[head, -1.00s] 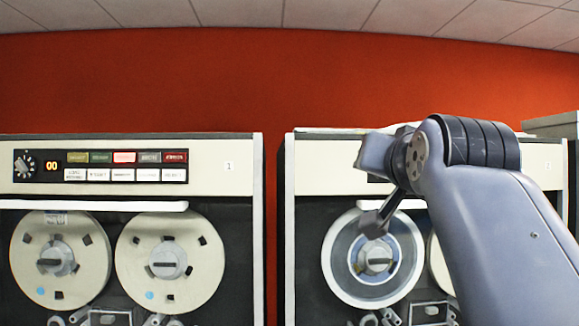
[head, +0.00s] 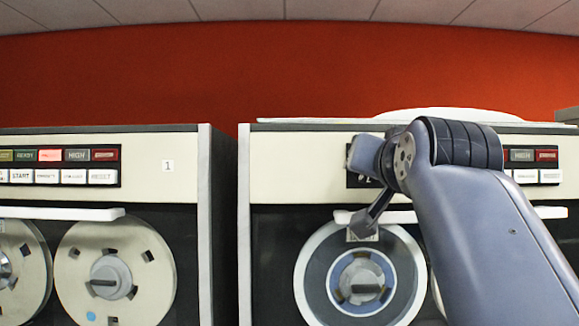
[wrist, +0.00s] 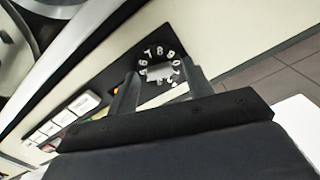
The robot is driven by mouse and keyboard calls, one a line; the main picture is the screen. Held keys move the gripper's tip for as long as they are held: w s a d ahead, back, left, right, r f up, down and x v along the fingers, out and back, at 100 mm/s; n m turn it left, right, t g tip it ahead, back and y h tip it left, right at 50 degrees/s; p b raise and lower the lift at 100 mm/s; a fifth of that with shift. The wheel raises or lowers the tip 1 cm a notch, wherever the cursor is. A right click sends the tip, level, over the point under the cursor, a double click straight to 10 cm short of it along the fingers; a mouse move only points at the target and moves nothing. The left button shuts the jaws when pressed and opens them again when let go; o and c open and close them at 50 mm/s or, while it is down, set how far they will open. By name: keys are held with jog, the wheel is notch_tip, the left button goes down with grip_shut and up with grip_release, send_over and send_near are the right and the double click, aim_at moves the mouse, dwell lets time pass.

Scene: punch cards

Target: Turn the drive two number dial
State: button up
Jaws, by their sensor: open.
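The number dial (wrist: 161,66) of drive two shows in the wrist view as a black face with a ring of white digits and a pale knob in its middle. My gripper (wrist: 160,76) is open, with one dark finger on each side of the knob in the picture. I cannot tell whether the fingers touch the dial. In the head view my arm covers most of drive two's control panel (head: 357,180), and the dial is almost all hidden there.
Drive two's cream front (head: 290,170) has a tape reel (head: 312,270) below it. Drive one (head: 190,150) stands to the left across a narrow dark gap. In the wrist view, a row of push buttons (wrist: 64,118) lies left of the dial, and tiled floor shows at right.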

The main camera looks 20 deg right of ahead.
jog(key=shift+s, duration=0.2)
jog(key=shift+c, duration=0.6)
jog(key=c, duration=0.9)
jog(key=shift+o, duration=0.2)
jog(key=shift+n, duration=0.3)
